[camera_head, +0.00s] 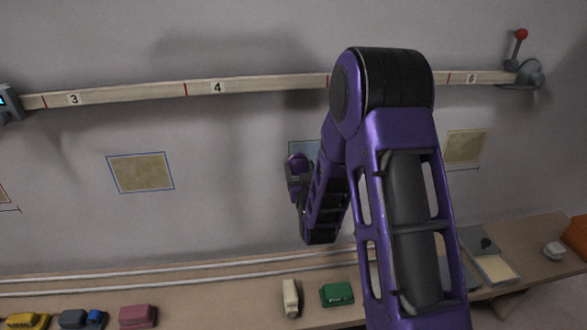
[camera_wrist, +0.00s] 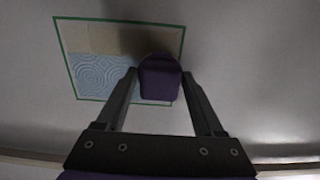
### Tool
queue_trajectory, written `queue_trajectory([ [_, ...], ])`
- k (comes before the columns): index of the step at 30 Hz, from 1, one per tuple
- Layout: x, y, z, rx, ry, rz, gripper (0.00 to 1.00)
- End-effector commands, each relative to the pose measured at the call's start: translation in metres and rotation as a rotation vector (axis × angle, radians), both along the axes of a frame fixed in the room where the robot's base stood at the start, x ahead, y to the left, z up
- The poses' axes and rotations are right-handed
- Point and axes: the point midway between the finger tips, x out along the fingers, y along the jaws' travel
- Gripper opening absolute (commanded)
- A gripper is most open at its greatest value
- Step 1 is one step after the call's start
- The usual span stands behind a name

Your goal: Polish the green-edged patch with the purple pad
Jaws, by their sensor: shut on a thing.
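The green-edged patch (camera_wrist: 95,75) is on the grey wall in the wrist view. Its lower left part is pale blue with swirl marks; its upper band is dull tan. In the head view only a corner of the patch (camera_head: 303,147) shows, the rest hidden behind my arm. My gripper (camera_wrist: 159,74) is shut on the purple pad (camera_wrist: 160,82), which sits between both fingers over the right part of the patch. The pad hides the patch's lower right area. I cannot tell whether the pad touches the surface. In the head view the pad is not clearly distinguishable.
A blue-edged patch (camera_head: 140,173) is to the left and a tan patch (camera_head: 466,148) to the right. A numbered rail (camera_head: 150,91) runs above, with a red-knobbed lever (camera_head: 521,50). The bench (camera_head: 225,305) below holds a green block (camera_head: 337,294), a cream block (camera_head: 290,298) and a pink block (camera_head: 138,316).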

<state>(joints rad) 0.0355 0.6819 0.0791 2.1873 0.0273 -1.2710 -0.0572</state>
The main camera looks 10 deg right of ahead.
Motion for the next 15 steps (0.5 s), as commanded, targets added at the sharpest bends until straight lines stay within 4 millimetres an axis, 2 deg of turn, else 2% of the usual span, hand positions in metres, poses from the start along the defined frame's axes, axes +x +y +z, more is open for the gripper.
queue_trajectory([
  [2,0.000,-0.008,0.000,-0.001,-0.001,-0.004,0.20],
  [10,0.000,-0.017,0.000,0.000,-0.001,-0.003,0.20],
  [15,0.000,-0.032,0.002,-0.001,-0.002,-0.004,0.20],
])
